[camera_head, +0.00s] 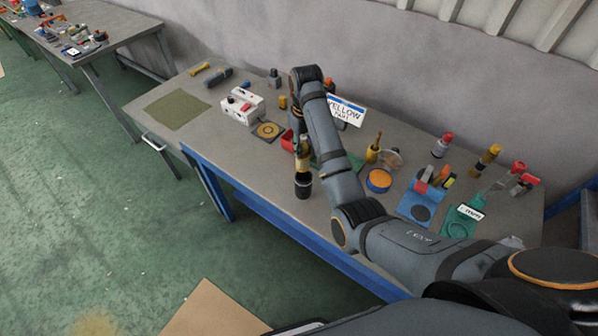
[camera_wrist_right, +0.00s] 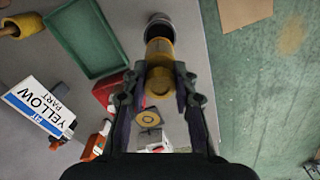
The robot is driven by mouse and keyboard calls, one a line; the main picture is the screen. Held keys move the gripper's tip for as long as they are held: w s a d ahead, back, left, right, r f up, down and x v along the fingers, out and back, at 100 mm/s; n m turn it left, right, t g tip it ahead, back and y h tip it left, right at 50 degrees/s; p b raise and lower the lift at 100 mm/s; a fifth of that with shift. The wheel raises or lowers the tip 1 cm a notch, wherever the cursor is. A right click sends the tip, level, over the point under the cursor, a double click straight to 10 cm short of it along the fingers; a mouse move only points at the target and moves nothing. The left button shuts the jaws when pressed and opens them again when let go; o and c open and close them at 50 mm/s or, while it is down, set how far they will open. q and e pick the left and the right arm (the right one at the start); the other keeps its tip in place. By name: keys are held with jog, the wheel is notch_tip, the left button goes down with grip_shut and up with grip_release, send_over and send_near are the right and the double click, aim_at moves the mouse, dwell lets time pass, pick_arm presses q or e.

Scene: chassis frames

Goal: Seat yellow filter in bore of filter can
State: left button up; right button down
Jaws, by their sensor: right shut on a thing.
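My right gripper (camera_head: 301,148) is shut on the yellow filter (camera_head: 302,163), a yellow cylinder, near the table's front edge. The dark filter can (camera_head: 303,188) stands upright right below it. In the right wrist view the filter (camera_wrist_right: 160,66) sits between the two fingers (camera_wrist_right: 160,84), and its far end overlaps the can's round mouth (camera_wrist_right: 158,24). The filter lines up closely with the can, but I cannot tell whether its end has entered the bore. My left gripper is out of view.
A green tray (camera_wrist_right: 84,40) and a "YELLOW PART" sign (camera_head: 346,111) stand near my right arm. A red bin (camera_head: 287,141) is just left of the gripper.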

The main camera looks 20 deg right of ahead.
aim_at(305, 171)
jog(key=f+b, duration=0.1)
jog(key=s+f+b, duration=0.1)
jog(key=f+b, duration=0.1)
jog(key=shift+s+d+f, duration=0.15)
jog(key=shift+s+f, duration=0.1)
jog(key=shift+s, duration=0.05)
jog(key=shift+w+f, duration=0.3)
jog(key=shift+f, duration=0.65)
jog(key=shift+w+f+p, duration=0.25)
jog(key=shift+f+p, duration=0.35)
jog(key=shift+f, duration=0.55)
jog(key=shift+s+f, duration=0.2)
jog(key=shift+f, duration=0.75)
jog(key=shift+w+f, duration=0.1)
jog(key=c, duration=1.2)
grip_release()
jog(key=shift+o, duration=0.7)
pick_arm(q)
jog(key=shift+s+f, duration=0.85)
